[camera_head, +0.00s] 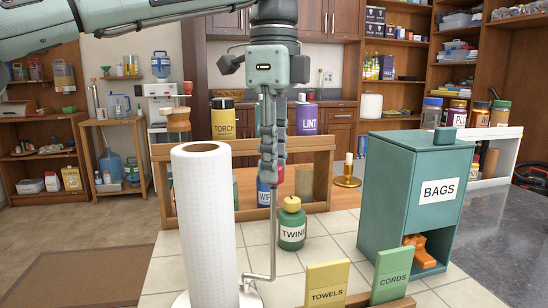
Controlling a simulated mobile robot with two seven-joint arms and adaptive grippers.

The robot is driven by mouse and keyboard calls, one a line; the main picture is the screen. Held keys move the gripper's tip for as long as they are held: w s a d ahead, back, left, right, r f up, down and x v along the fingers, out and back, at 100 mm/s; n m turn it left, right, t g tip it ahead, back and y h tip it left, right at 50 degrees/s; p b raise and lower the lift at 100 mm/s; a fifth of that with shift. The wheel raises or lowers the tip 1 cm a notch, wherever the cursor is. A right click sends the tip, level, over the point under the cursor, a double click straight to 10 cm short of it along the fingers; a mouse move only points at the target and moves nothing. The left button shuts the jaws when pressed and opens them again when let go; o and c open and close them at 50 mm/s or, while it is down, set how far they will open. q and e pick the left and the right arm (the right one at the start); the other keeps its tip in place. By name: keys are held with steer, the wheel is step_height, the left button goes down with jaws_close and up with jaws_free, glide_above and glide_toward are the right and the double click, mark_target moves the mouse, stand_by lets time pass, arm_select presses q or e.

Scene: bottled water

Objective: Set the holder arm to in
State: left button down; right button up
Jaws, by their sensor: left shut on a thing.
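A white paper towel roll (204,225) stands upright on a round metal base at the front of the tiled counter. The holder arm (273,235) is a thin metal rod. It rises upright to the right of the roll, apart from it with a gap, and bends at the bottom toward the base. My left gripper (271,165) points down from above, its fingers shut on the upper part of the holder arm. The fingers hide part of the rod. My right gripper is not in view.
A green twine jar (291,232) stands just right of the rod. A teal bags dispenser (408,195) stands farther right. Towels (327,285) and cords (391,274) cards stand in front. A wooden rack (320,144) with torch and lint containers is behind.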

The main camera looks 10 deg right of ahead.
arm_select(q)
steer(key=shift+s+m, duration=0.1)
steer(key=shift+m, duration=0.2)
steer(key=shift+s+a+m, duration=0.1)
steer(key=shift+s+m, duration=0.15)
steer(key=shift+m, duration=0.25)
steer(key=shift+s+a+m+p, duration=0.2)
steer(key=shift+s+a+m, duration=0.2)
steer(key=shift+m, duration=0.85)
steer(key=shift+s+a+m+p, duration=0.25)
steer(key=shift+s+m, duration=0.2)
steer(key=shift+m, duration=0.75)
steer(key=shift+s+a+m+p, duration=0.2)
steer(key=shift+s+a+m, duration=0.2)
steer(key=shift+m, duration=0.85)
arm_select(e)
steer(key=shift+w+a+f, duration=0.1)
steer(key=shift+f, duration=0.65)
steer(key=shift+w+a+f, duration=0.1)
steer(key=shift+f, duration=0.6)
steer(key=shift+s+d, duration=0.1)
